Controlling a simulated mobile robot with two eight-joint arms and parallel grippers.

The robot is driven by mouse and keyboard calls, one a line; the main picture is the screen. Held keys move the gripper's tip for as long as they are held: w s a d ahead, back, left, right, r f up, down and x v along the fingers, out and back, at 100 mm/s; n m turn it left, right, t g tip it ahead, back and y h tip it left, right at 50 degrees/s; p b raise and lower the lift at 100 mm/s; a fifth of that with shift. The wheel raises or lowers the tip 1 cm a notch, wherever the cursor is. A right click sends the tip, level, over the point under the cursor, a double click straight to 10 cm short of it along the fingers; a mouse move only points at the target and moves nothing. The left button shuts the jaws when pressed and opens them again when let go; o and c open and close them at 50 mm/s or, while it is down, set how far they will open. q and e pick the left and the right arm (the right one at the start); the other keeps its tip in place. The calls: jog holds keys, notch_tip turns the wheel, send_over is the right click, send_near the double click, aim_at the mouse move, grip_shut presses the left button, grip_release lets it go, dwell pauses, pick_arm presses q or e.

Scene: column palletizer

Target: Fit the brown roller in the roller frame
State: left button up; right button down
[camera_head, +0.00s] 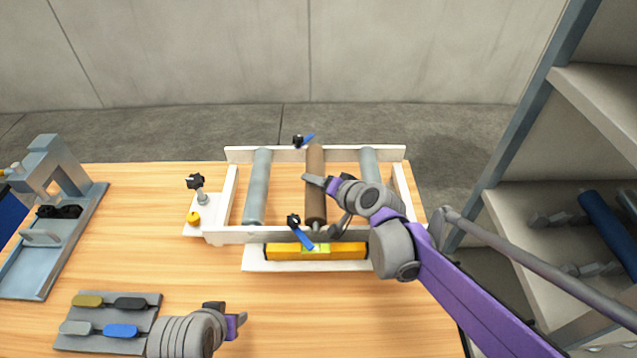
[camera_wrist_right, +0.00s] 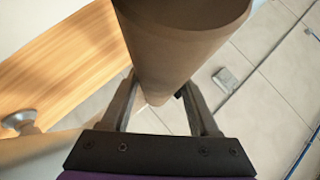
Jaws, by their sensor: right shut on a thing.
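The brown roller (camera_head: 315,210) lies lengthwise over the white roller frame (camera_head: 240,155), in the middle between two grey rollers. Its far end overlaps the rear rail and its near end is close to the front rail; I cannot tell if it is seated. My right gripper (camera_head: 325,186) is shut on the brown roller near its middle. In the right wrist view the roller (camera_wrist_right: 180,45) passes between both fingers of this gripper (camera_wrist_right: 158,95). My left gripper (camera_head: 238,322) is low in the head view, away from the frame; its jaws are unclear.
Blue levers with black knobs sit at the rear rail (camera_head: 307,139) and front rail (camera_head: 302,237). A yellow level (camera_head: 280,251) lies before the frame. A grey tray (camera_head: 75,340) with coloured pieces and a blue-grey fixture (camera_head: 25,270) stand left. A shelf (camera_head: 530,190) stands right.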

jog(key=shift+f, duration=0.4)
dwell(0.3)
jog(key=shift+c, duration=0.3)
grip_release()
jog(key=v, duration=1)
jog(key=shift+s+d+r, duration=0.15)
jog(key=shift+s+d, duration=0.1)
jog(key=shift+s, duration=0.05)
